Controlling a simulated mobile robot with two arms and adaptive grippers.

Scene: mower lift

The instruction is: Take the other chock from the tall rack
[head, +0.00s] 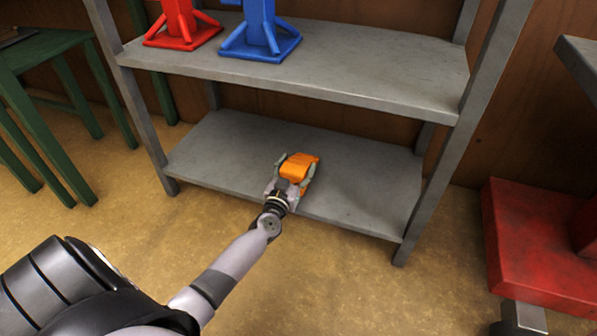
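An orange chock (299,168) is on the bottom shelf of the tall grey rack (230,150), near the front edge and about the middle. My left gripper (293,171) reaches in from the front, with its fingers on either side of the chock. Whether the fingers press on the chock or only stand around it cannot be told. The gripper hides part of the chock's near side. My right gripper is not in view.
A red jack stand (180,30) and a blue one (262,35) stand on the shelf above. Rack posts flank the bottom shelf, which is otherwise bare. A green bench (45,50) is at left, and a red block-like object (540,245) at right.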

